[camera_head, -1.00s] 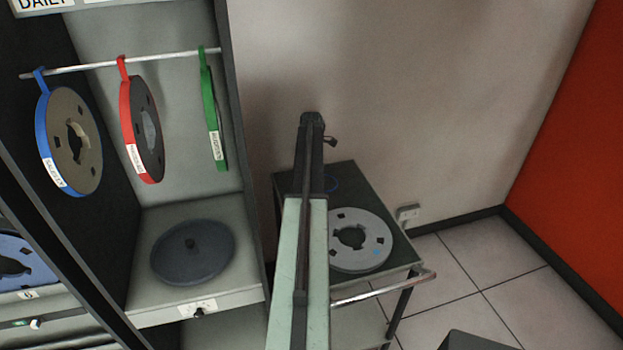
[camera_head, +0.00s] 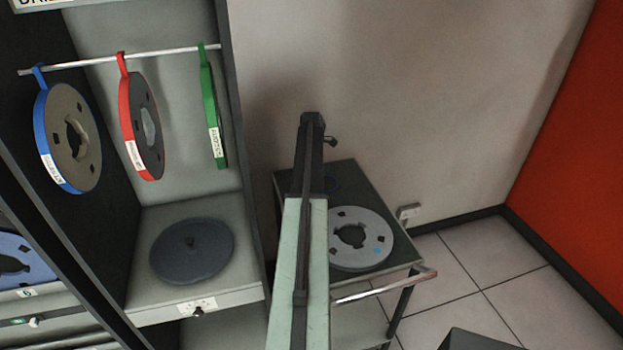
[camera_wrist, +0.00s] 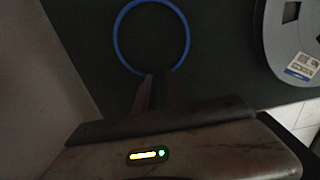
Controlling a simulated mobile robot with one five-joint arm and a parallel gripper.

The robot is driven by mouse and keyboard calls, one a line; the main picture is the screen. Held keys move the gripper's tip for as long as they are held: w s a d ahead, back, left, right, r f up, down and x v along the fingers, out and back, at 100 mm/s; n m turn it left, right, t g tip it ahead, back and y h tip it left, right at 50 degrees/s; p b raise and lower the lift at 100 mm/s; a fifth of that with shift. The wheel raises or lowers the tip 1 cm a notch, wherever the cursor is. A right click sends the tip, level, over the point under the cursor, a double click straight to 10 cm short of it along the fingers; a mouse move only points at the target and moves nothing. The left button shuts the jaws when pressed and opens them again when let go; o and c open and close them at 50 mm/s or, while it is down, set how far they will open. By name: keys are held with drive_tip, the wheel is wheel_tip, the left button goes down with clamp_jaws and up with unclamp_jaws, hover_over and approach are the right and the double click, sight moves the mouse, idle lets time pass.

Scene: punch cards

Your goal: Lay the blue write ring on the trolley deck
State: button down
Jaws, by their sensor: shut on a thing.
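The blue write ring (camera_wrist: 188,37) shows in the wrist view as a thin hoop against the dark trolley deck. My gripper (camera_wrist: 158,78) is shut on the near edge of the ring.
A grey tape reel (camera_head: 375,222) lies on the near part of the deck and also shows in the wrist view (camera_wrist: 273,40). The wall stands close behind the trolley. A cabinet at left holds hanging blue (camera_head: 45,150), red (camera_head: 128,120) and green (camera_head: 212,120) banded reels.

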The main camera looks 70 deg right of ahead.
drive_tip(key=shift+f, duration=0.15)
drive_tip(key=shift+f+b, duration=0.25)
drive_tip(key=shift+b, duration=0.15)
drive_tip(key=c, duration=1.3)
unclamp_jaws()
drive_tip(key=shift+c, duration=0.2)
drive_tip(key=shift+r, duration=0.1)
drive_tip(key=shift+c, duration=1.1)
wheel_tip(320, 180, up, 7)
drive_tip(key=p, duration=0.7)
drive_tip(key=shift+r, duration=0.1)
drive_tip(key=shift+f, duration=0.25)
